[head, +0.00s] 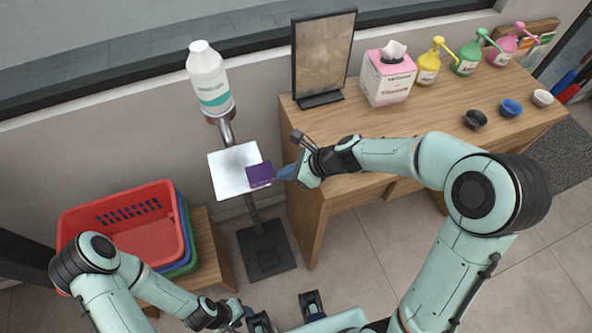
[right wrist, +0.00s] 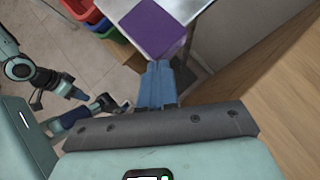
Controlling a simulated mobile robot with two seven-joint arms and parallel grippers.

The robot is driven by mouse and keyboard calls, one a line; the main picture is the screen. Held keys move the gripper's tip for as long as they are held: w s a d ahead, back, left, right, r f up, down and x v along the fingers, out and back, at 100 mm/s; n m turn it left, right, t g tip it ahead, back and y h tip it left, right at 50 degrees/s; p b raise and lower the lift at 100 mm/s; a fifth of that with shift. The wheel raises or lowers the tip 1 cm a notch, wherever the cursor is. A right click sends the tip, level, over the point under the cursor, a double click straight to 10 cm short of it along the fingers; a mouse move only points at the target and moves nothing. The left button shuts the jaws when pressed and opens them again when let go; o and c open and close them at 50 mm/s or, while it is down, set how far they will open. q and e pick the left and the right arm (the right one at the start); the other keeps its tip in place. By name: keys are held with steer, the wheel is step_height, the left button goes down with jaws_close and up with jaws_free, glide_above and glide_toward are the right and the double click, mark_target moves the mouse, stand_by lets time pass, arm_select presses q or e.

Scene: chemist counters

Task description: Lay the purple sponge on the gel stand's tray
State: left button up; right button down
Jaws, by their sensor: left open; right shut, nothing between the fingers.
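The purple sponge (head: 260,174) lies on the white tray (head: 228,172) of the gel stand, at the tray's right side, and seems to stick out a little past its edge. It also shows in the right wrist view (right wrist: 150,29), with part of the tray (right wrist: 184,9) beyond it. My right gripper (head: 283,173) is shut and empty, its blue fingertips just right of the sponge. In the right wrist view the fingers (right wrist: 160,68) point at the sponge's near side; I cannot tell if they touch. My left gripper (head: 246,311) is open and empty, low and away from the tray.
A white bottle (head: 209,80) stands on the gel stand above the tray. A wooden counter (head: 350,130) on the right carries a dark framed sign (head: 322,54), a tissue box (head: 388,77), pump bottles and small bowls. Stacked baskets (head: 150,248) stand at lower left.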

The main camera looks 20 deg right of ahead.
mark_target(255, 169)
steer(key=shift+w, duration=0.15)
steer(key=w+a, duration=0.1)
steer(key=a, duration=0.1)
steer(key=w+a+p, duration=0.1)
steer(key=a, duration=0.1)
steer(key=w+a+p, duration=0.1)
steer(key=shift+w+a, duration=0.35)
steer(key=shift+a, duration=0.05)
steer(key=shift+w+a+f, duration=0.1)
steer(key=shift+w+a, duration=0.1)
steer(key=shift+a, duration=0.05)
arm_select(q)
steer(key=shift+w+r, duration=0.35)
steer(key=shift+r, duration=0.25)
steer(key=shift+w+r, duration=0.35)
steer(key=shift+r, duration=0.2)
arm_select(e)
steer(key=shift+s, duration=0.1)
